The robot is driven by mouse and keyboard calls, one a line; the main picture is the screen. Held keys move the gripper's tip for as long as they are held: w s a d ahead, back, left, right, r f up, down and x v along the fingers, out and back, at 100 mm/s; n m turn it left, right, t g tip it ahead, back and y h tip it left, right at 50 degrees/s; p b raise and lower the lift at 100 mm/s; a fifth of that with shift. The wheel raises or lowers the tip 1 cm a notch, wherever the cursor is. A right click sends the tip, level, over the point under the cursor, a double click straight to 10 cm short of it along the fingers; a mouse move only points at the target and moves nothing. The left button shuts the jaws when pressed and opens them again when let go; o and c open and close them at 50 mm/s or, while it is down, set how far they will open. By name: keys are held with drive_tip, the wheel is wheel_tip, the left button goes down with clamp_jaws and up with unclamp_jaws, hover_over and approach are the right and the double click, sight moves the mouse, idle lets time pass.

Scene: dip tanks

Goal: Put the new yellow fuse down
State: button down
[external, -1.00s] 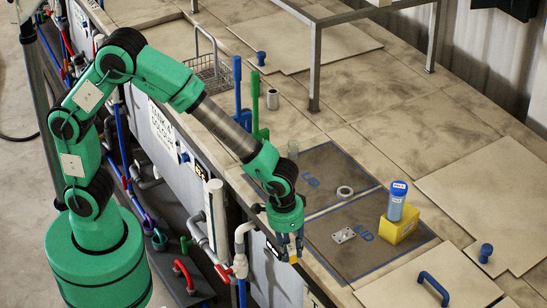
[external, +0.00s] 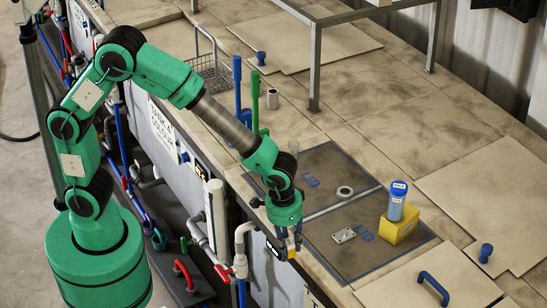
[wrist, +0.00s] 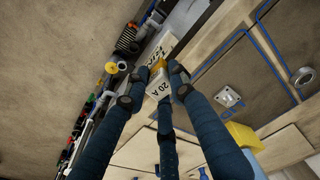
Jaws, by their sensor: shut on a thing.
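My gripper (external: 288,250) is at the front edge of the bench, pointing down. In the wrist view my gripper (wrist: 153,80) is shut on the yellow fuse (wrist: 158,87), which has a pale body marked "20 A" and a yellow end. In the external view the fuse (external: 292,254) is only a small yellow and pale patch between the fingers, mostly hidden. It appears held above the front edge, beside a white label on the bench's front panel. I cannot tell whether it touches anything.
Right of my gripper are dark, blue-outlined lid areas (external: 325,248) with a metal plate (external: 343,235) and a ring (external: 345,191). Pipes (external: 243,235) run along the front.

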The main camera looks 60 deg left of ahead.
drive_tip(key=w+a+n+g, duration=0.1)
drive_tip(key=a, duration=2.6)
drive_tip(key=shift+w+n, duration=0.4)
drive_tip(key=w+d, duration=0.1)
drive_tip(key=w, duration=0.4)
drive_tip(key=w+d+f, duration=0.1)
drive_tip(key=w, duration=0.4)
drive_tip(key=w+d+p, duration=0.1)
drive_tip(key=w, duration=0.3)
drive_tip(key=shift+w+d+f, duration=0.1)
drive_tip(key=shift+w+f, duration=0.05)
drive_tip(key=shift+w, duration=0.25)
drive_tip(key=shift+w, duration=0.25)
drive_tip(key=shift+w+d+f, duration=0.1)
drive_tip(key=shift+w+f, duration=0.05)
drive_tip(key=shift+f, duration=1.65)
